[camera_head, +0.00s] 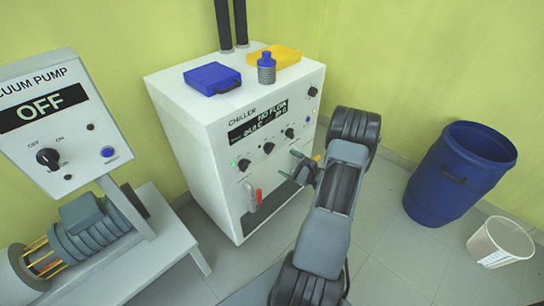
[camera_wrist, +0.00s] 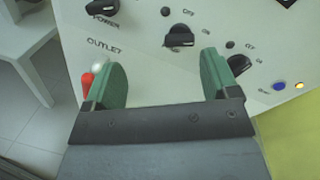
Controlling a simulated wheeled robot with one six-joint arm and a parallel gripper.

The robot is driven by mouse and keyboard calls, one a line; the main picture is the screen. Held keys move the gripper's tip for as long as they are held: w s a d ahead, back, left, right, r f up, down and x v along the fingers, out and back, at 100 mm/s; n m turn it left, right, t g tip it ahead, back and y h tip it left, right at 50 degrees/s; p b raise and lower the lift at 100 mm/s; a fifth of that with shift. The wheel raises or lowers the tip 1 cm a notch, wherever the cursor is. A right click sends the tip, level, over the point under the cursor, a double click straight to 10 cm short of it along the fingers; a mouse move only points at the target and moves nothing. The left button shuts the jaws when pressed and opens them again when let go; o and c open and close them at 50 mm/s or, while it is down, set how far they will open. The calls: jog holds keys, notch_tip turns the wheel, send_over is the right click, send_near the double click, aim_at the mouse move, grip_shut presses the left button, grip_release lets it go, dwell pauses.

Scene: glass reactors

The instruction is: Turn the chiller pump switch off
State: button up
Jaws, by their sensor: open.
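The white chiller (camera_head: 222,175) stands in the middle of the head view, its front facing right. Its display (camera_head: 257,122) is lit, with small text that seems to read NO FLOW. Black knobs sit below it: a left knob (camera_head: 244,164), a middle knob (camera_head: 268,147) and a right knob (camera_head: 290,133). The wrist view shows the POWER knob (camera_wrist: 102,7), a middle knob (camera_wrist: 180,37) and a right knob (camera_wrist: 239,65), the latter two with OFF/ON marks. I cannot read which is the pump switch. My gripper (camera_wrist: 165,80) is open and empty, its green fingers before the panel, below the middle knob.
A red outlet handle (camera_head: 258,196) juts from the chiller's lower front, beside my left finger in the wrist view (camera_wrist: 87,84). A vacuum pump panel (camera_head: 60,125) reading OFF stands left. A blue barrel (camera_head: 455,180) and white bucket (camera_head: 500,243) stand right.

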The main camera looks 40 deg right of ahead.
aim_at(272, 150)
jog(key=w+f, duration=0.1)
jog(key=w, duration=0.3)
jog(key=w+m+h, duration=0.1)
jog(key=w, duration=0.3)
jog(key=w+f+m+t+h, duration=0.1)
jog(key=w, duration=0.3)
jog(key=shift+w+d+f+b, duration=0.2)
jog(key=shift+w+f+b, duration=0.05)
jog(key=shift+f+b, duration=0.1)
jog(key=shift+c, duration=0.4)
